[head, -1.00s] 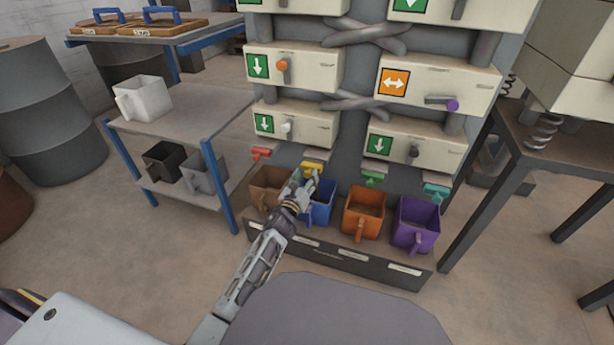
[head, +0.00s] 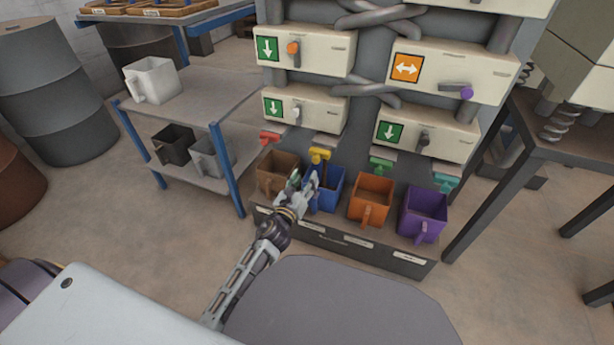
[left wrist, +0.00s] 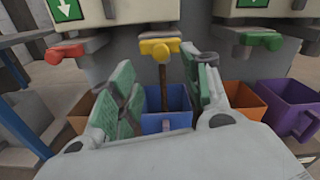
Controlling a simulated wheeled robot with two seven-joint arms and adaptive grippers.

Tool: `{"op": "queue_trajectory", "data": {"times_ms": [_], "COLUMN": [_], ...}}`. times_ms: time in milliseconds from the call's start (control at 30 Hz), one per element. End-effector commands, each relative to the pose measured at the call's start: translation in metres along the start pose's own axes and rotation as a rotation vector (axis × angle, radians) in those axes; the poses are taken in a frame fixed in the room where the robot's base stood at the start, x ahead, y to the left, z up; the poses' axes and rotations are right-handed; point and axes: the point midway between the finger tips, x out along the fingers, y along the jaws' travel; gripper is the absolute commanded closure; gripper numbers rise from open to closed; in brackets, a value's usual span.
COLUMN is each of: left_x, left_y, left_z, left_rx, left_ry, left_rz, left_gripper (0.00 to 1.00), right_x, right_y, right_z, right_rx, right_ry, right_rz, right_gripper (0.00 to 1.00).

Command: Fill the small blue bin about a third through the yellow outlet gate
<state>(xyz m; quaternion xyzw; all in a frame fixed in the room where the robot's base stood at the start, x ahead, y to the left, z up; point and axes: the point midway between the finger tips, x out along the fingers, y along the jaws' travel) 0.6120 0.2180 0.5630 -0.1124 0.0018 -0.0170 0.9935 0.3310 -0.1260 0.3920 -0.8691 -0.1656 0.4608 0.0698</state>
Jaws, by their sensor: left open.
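The yellow outlet gate (head: 320,154) sits on the machine above the small blue bin (head: 330,192); it also shows in the left wrist view (left wrist: 160,48). A brown stream (left wrist: 163,78) runs down from the gate into the blue bin, whose front also shows in the left wrist view (left wrist: 166,123). The fill level in the bin cannot be made out. My left gripper (head: 303,181) is open and empty, in front of the bin's left side and below the gate. Its green-padded fingers flank the stream in the wrist view, apart from the gate. My right gripper is out of view.
Brown (head: 278,172), orange (head: 371,198) and purple (head: 423,213) bins flank the blue one on a dark ledge. Red (head: 269,138), green (head: 381,165) and teal (head: 446,181) gates hang above them. A shelf cart (head: 190,105) with a white bin stands left.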

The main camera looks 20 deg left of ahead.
Motion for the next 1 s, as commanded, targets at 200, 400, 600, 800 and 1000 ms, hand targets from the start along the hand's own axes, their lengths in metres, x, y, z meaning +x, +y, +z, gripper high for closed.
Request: {"op": "queue_trajectory", "data": {"times_ms": [200,400,600,800,1000], "left_x": [-0.0105,-0.0123,-0.0121,-0.012,-0.012], "left_y": [0.0001,0.0001,0.0,0.0,0.0], "left_z": [-0.0001,0.0,0.0,0.0,0.0], "left_rx": [0.0,0.0,0.0,0.0,0.0], "left_ry": [0.0,0.0,0.0,0.0,0.0], "left_rz": [0.0,0.0,0.0,0.0,0.0], "left_gripper": [0.53,0.53,0.56,0.82,1.0], "right_x": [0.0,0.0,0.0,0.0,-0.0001], "right_y": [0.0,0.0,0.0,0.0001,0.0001], "right_z": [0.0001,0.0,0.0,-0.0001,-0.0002], "right_rx": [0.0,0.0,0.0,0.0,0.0], "right_ry": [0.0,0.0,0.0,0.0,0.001], "right_rz": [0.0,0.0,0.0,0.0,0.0], "right_gripper": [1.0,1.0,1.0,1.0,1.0]}}
